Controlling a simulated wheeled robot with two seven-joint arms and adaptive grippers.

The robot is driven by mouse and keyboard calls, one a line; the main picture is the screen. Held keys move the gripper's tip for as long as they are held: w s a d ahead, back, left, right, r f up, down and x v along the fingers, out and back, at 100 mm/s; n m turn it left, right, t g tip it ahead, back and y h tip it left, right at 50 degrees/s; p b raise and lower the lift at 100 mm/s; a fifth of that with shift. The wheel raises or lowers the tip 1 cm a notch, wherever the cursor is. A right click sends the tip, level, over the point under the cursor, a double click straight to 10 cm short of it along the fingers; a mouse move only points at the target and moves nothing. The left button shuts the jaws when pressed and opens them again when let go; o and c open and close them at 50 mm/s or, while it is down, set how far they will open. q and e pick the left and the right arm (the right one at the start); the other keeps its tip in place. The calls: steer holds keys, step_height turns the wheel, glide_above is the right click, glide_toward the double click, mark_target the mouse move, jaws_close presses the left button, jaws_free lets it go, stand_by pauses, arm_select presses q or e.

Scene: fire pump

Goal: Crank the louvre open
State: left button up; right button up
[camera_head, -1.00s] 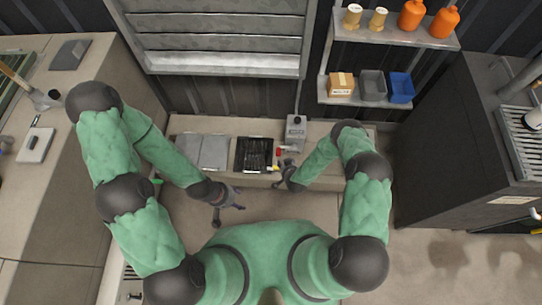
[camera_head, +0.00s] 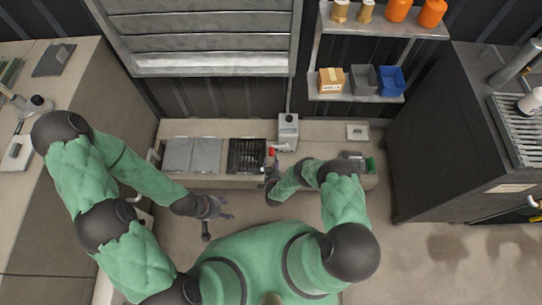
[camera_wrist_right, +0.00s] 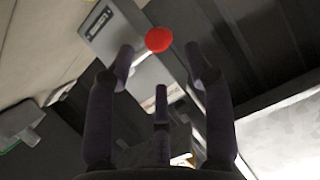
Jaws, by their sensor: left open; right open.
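The louvre (camera_head: 207,44) is a grey framed panel of wide horizontal slats on the back wall. Below its right corner, a grey crank box (camera_head: 288,131) stands on the bench, with a rod rising from it. A crank arm with a red knob (camera_head: 271,152) sticks out at its front left. My right gripper (camera_head: 271,180) is open just in front of the knob. In the right wrist view, the red knob (camera_wrist_right: 159,39) shows beyond the spread fingers, apart from them. My left gripper (camera_head: 215,207) is open and empty in front of the bench.
A dark slotted tray (camera_head: 247,156) and grey lids (camera_head: 193,155) lie on the bench left of the crank box. A white plate (camera_head: 357,132) lies at its right. Wall shelves (camera_head: 345,97) hold bins and bottles. A dark cabinet (camera_head: 440,140) stands at right.

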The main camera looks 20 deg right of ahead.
mark_target(271, 155)
steer(key=b+x, duration=0.2)
steer(key=x, duration=0.3)
steer(key=shift+f, duration=0.2)
steer(key=shift+w+d+f, duration=0.1)
steer(key=shift+w+d, duration=0.05)
steer(key=shift+w, duration=0.45)
jaws_close()
